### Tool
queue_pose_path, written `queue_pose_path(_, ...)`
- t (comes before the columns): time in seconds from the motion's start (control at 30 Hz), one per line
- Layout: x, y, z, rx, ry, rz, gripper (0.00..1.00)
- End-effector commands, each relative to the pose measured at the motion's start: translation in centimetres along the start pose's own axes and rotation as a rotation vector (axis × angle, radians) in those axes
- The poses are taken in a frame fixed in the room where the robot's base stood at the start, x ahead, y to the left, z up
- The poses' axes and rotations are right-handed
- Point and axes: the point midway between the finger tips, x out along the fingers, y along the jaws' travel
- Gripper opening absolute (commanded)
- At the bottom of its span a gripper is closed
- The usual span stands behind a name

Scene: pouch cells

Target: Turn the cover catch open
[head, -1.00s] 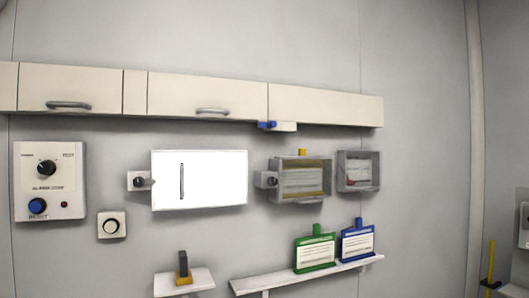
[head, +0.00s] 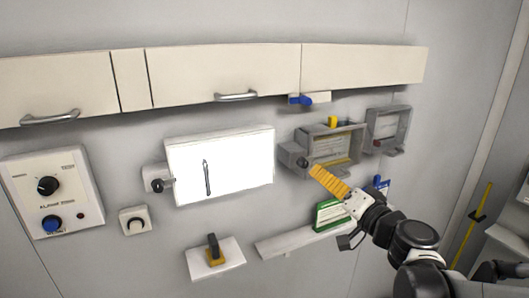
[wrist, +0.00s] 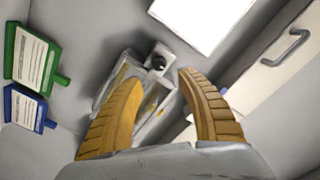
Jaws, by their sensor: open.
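A grey box with a clear cover (head: 335,146) is on the wall, and it also shows in the wrist view (wrist: 117,78). A dark round catch knob (head: 302,162) on a small grey block sits at its left side; the knob also shows in the wrist view (wrist: 158,63). My gripper (head: 314,168) has ribbed orange fingers. In the wrist view my gripper (wrist: 155,78) is open and empty, with the knob seen between and beyond the fingertips. I cannot tell the exact gap to the knob, and no contact is clear. The fingers hide part of the box.
A white panel (head: 225,165) with a similar knob (head: 158,185) is to the left. A second grey box (head: 388,128) is to the right. A blue-handled valve (head: 300,100) sits above, under the cabinets (head: 215,72). A shelf (head: 285,243) with a green tag (head: 328,214) is below.

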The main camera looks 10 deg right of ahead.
Motion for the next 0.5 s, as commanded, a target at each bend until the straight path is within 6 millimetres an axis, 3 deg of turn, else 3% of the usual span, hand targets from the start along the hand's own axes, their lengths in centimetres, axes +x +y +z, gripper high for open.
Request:
queue_pose_path(0.3,6.4,-0.1,0.1,0.0,-0.004,-0.002,0.45)
queue_pose_path(0.5,8.7,-0.1,0.1,0.0,-0.003,-0.001,0.45)
